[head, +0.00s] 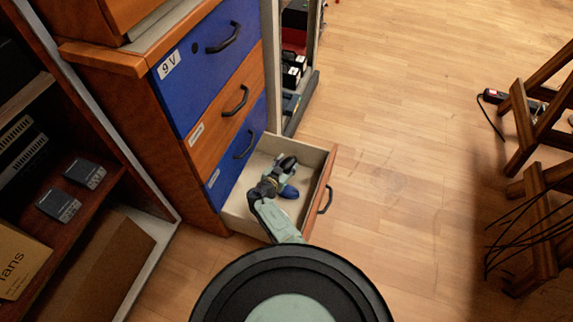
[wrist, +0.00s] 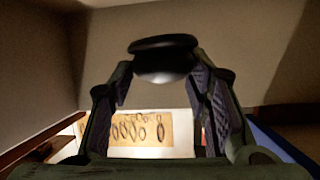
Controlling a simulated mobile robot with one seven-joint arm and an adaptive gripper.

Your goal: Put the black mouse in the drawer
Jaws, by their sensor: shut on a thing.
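The black mouse (wrist: 165,46) is between the fingertips of my gripper (wrist: 163,72) in the wrist view, and the fingers are shut on it. In the head view my gripper (head: 273,181) is over the open bottom drawer (head: 237,206) of the cabinet. A dark shape at its end looks like the mouse (head: 287,162). I cannot tell whether the mouse touches the drawer. The drawer is pulled out, with a pale inside and a wooden front. My arm hides part of its near side.
The cabinet (head: 212,85) has blue and wooden drawers above, all shut. A blue item (head: 289,192) shows beside my gripper; I cannot tell what it is. Shelves (head: 85,215) stand at the left. The wooden floor (head: 400,170) to the right is clear up to wooden legs and cables.

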